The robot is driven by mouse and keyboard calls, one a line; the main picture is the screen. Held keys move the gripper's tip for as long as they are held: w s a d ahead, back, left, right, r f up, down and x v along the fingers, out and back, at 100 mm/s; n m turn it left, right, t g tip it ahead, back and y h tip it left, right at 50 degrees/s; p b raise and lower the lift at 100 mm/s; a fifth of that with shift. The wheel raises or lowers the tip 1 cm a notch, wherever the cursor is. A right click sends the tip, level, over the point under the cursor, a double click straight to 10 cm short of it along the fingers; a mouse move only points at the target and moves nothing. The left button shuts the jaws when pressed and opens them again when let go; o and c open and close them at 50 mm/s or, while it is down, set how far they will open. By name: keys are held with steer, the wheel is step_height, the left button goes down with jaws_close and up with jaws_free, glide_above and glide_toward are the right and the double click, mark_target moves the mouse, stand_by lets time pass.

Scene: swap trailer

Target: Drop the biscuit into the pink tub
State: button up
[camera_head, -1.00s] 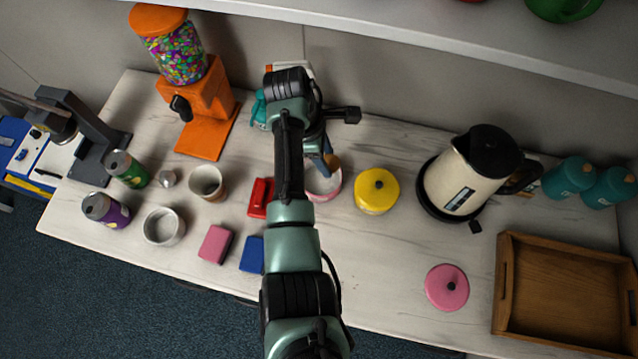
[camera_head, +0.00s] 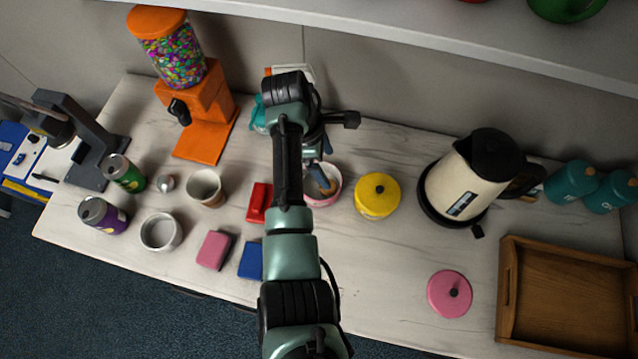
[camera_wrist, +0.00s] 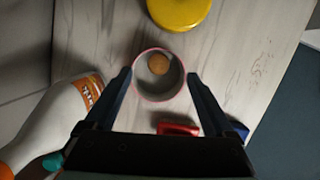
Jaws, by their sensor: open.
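The pink tub (camera_head: 336,197) stands open on the counter, partly hidden by my arm in the head view. Its pink rim (camera_wrist: 160,101) shows whole in the wrist view. The round brown biscuit (camera_wrist: 158,64) lies inside the tub, apart from my fingers. In the head view, the biscuit (camera_head: 327,187) is just visible within the rim. My gripper (camera_wrist: 159,76) is open and empty, with one finger on each side of the tub in the wrist view. In the head view, my gripper (camera_head: 320,174) is above the tub. The pink lid (camera_head: 449,294) lies apart at the right front.
A yellow-lidded tub (camera_head: 377,196) stands close to the right, then a kettle (camera_head: 462,185). A white spray bottle (camera_wrist: 62,113) is near my gripper. A red block (camera_head: 258,202) lies to the left. A wooden tray (camera_head: 510,300) is at the right end.

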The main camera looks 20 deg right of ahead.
steer(key=p+v, duration=0.1)
steer(key=v, duration=1.1)
steer(key=shift+r, duration=0.25)
steer(key=shift+f, duration=0.1)
